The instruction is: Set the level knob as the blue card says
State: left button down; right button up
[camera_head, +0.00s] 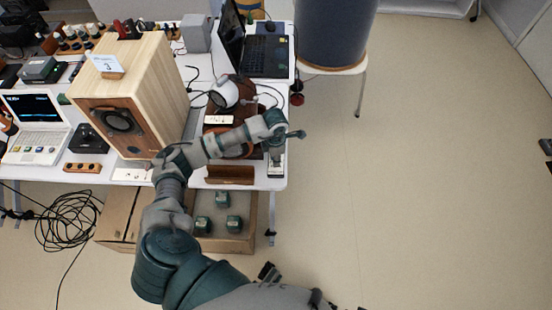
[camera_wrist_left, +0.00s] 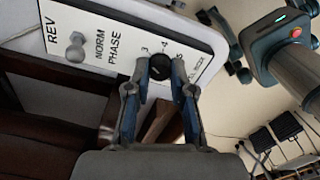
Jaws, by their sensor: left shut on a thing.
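My left gripper (camera_wrist_left: 160,75) is shut on a small black knob (camera_wrist_left: 160,60), with one blue-padded finger on each side of it. The knob sits on a white panel (camera_wrist_left: 118,62), with 3, 4 and 5 printed around it. The knob's pointer is too dark and partly covered to read. In the head view the left gripper (camera_head: 275,148) is at the table's right front corner, and the knob is hidden there. A pale card with a 3 (camera_head: 106,66) stands in a wooden holder on the wooden speaker (camera_head: 152,75).
A metal toggle (camera_wrist_left: 75,48) beside REV, NORM and PHASE is left of the knob. White headphones (camera_head: 225,93) and a dark laptop (camera_head: 262,50) stand behind my arm. A box with green items (camera_head: 245,240) is below the table. The floor to the right is clear.

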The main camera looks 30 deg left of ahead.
pick_arm(q)
jog(key=c, duration=1)
grip_release()
jog(key=shift+a, duration=0.1)
jog(key=shift+r, duration=0.1)
notch_tip(320, 180, up, 12)
jog(key=shift+w+f, duration=0.1)
jog(key=shift+f, duration=0.1)
